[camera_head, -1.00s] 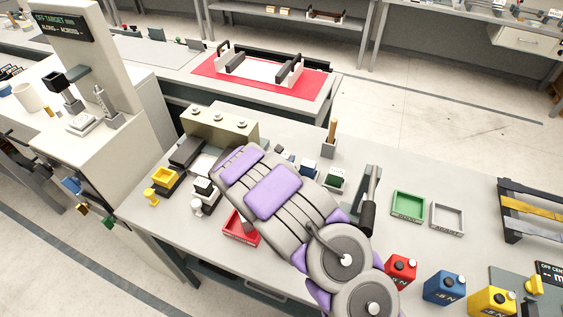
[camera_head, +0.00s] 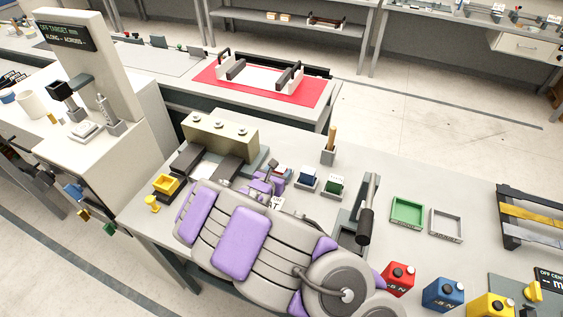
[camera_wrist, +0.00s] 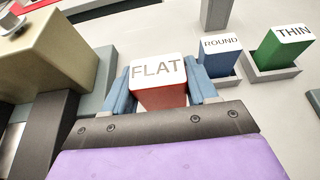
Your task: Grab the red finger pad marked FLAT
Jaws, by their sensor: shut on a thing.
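The red finger pad marked FLAT (camera_wrist: 160,97) has a white top with dark letters. It sits between the two blue fingers of my gripper (camera_wrist: 160,90) in the wrist view, and the gripper is shut on it.
A beige block with round knobs (camera_head: 219,137) stands behind my gripper at the left. A lever with a black handle (camera_head: 366,224) stands to the right. Green (camera_head: 407,212) and grey (camera_head: 446,226) trays and coloured weights lie farther right. A holder with a wooden handle (camera_head: 328,155) stands behind.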

